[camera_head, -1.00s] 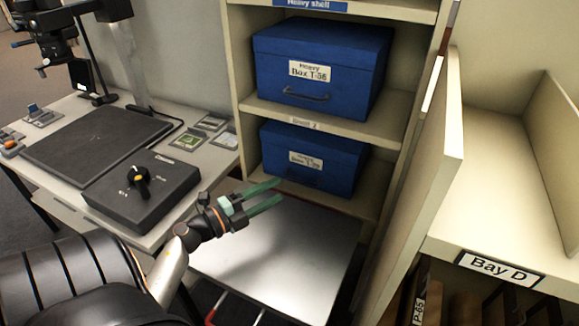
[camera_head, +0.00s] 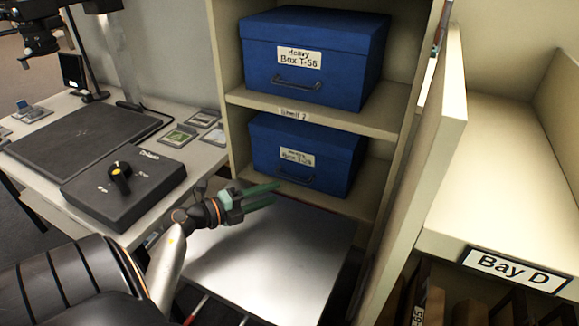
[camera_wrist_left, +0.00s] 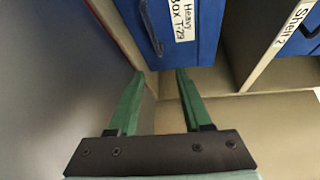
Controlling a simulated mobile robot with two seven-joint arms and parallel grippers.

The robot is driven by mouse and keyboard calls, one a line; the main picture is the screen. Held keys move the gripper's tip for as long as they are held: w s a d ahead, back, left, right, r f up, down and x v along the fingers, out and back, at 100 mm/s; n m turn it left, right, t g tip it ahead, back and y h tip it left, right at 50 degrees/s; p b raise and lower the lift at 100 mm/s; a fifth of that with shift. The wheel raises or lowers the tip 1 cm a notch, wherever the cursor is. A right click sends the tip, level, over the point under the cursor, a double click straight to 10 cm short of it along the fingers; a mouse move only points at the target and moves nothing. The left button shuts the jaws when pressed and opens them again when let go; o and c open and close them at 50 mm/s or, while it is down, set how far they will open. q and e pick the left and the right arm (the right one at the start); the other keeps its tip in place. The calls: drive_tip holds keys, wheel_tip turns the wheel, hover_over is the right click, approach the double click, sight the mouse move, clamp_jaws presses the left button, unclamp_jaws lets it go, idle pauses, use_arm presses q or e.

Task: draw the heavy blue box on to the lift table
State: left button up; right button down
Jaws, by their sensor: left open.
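Two blue boxes with white labels and dark front handles stand in the shelf unit. The upper box (camera_head: 350,85) reads "Heavy Box T-56". The lower box (camera_head: 338,150) is below it; the left wrist view shows this box (camera_wrist_left: 208,35) labelled "Heavy Box T-29", with its handle (camera_wrist_left: 150,28). The lift table (camera_head: 262,262) is a bare silver plate in front of the lower shelf. My left gripper (camera_head: 276,194) is open and empty, above the plate's back and before the lower box's front. In the wrist view its green fingers (camera_wrist_left: 159,78) point toward that box, apart from the handle. My right gripper is out of view.
A desk with a black control box (camera_head: 125,187), a dark pad (camera_head: 85,135) and small cards stands left. A shelf upright (camera_head: 425,170) and the Bay D shelf (camera_head: 500,180) stand right. Shelf 2's board (camera_head: 320,112) lies between the boxes.

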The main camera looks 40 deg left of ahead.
sight(304, 182)
use_arm(q)
drive_tip(key=b+x, duration=0.2)
drive_tip(key=x, duration=0.8)
drive_tip(key=shift+b, duration=0.35)
clamp_jaws()
idle(0.9)
